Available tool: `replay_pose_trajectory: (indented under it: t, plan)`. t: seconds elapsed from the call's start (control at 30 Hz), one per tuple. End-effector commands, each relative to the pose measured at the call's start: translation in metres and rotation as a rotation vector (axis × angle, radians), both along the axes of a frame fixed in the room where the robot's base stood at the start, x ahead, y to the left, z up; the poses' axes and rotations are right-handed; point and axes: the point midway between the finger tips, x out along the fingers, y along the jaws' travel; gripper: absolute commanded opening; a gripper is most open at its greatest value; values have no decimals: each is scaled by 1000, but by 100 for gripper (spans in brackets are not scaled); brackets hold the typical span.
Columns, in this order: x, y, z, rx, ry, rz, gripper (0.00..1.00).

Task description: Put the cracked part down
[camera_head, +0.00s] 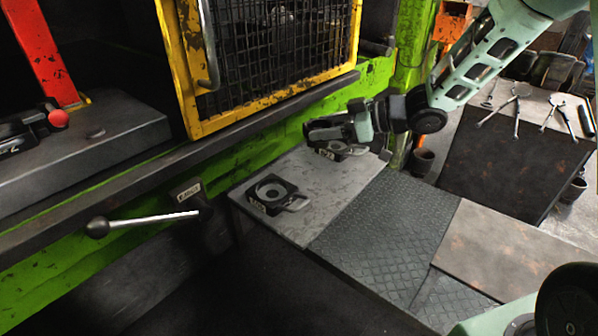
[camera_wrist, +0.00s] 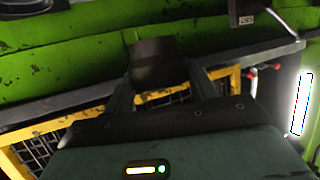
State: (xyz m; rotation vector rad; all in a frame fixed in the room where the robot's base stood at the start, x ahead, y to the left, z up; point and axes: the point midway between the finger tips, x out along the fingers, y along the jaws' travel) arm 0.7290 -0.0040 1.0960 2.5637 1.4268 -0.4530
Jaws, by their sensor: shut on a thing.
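In the wrist view my gripper (camera_wrist: 160,82) has its two fingers on either side of a dark brown block-like part (camera_wrist: 158,62). They are shut on it. No crack can be made out on it. In the head view my gripper (camera_head: 322,130) is above the far end of a grey metal table (camera_head: 320,185), and the held part is hard to tell from the fingers. A black labelled holder (camera_head: 338,150) with a round opening lies just below my gripper, partly hidden. A second such holder (camera_head: 270,192) lies nearer on the same table.
The yellow mesh guard (camera_head: 265,100) and green press frame (camera_head: 240,160) stand behind the table. A lever with a black knob (camera_head: 140,222) sticks out at left. A dark checkered plate (camera_head: 375,230) and a brown plate (camera_head: 495,250) look clear. Tongs (camera_head: 517,95) lie on a far bench.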

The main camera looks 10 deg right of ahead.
Motion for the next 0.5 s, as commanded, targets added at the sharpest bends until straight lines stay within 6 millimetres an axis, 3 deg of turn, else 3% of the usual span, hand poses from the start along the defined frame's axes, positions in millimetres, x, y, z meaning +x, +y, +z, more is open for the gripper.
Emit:
replay_pose_trajectory:
  t: [0.2,0.5]
  plan:
    - [0,0,-36,6,7,5,23]
    - [0,0,-68,5,4,5,23]
